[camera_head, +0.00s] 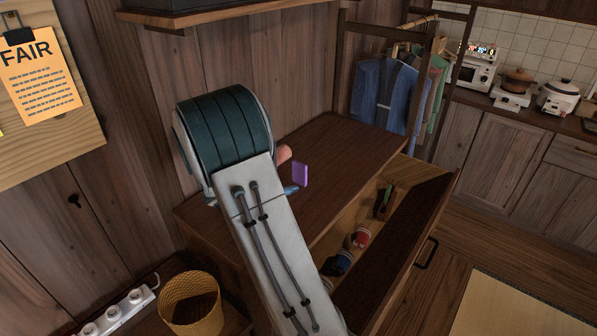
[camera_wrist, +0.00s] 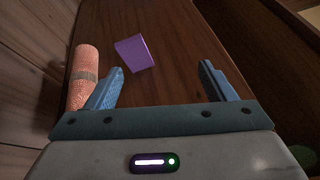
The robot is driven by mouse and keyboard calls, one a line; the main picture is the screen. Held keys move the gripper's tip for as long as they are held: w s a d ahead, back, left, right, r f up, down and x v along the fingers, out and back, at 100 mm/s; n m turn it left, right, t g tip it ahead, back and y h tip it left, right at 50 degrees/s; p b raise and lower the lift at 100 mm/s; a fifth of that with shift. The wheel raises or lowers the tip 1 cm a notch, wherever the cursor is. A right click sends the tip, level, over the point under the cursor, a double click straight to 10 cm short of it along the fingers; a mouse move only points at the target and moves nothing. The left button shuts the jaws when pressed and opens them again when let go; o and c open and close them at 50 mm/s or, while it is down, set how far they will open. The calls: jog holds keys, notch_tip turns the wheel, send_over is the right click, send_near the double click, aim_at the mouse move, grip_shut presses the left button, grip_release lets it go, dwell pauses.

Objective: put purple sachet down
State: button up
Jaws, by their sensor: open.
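The purple sachet (camera_wrist: 135,53) is on the brown cabinet top, ahead of my gripper (camera_wrist: 160,82) in the wrist view. It lies apart from both fingers, nearer the left one. My gripper is open and nothing is between its blue fingertips. In the head view the purple sachet (camera_head: 300,174) shows just right of my arm's end, by one blue finger (camera_head: 291,189). My arm hides most of the gripper there.
The cabinet top (camera_head: 345,145) is clear toward the back right. An open drawer (camera_head: 410,215) below holds several small items. A wicker basket (camera_head: 190,303) stands at lower left.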

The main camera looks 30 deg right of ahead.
aim_at(298, 166)
jog(key=w+d+f+n, duration=0.1)
jog(key=w+d, duration=0.1)
jog(key=w+d+f+n+t+p, duration=0.1)
jog(key=w+d+f, duration=0.1)
jog(key=d, duration=0.1)
jog(key=w+d+f+n+h+p, duration=0.1)
jog(key=w+d, duration=0.2)
jog(key=shift+f+t, duration=0.15)
jog(key=shift+t, duration=0.25)
jog(key=shift+p+x, duration=1.5)
jog(key=shift+x, duration=1.1)
jog(key=shift+w+a+f, duration=0.1)
jog(key=shift+w, duration=0.1)
jog(key=c, duration=1.1)
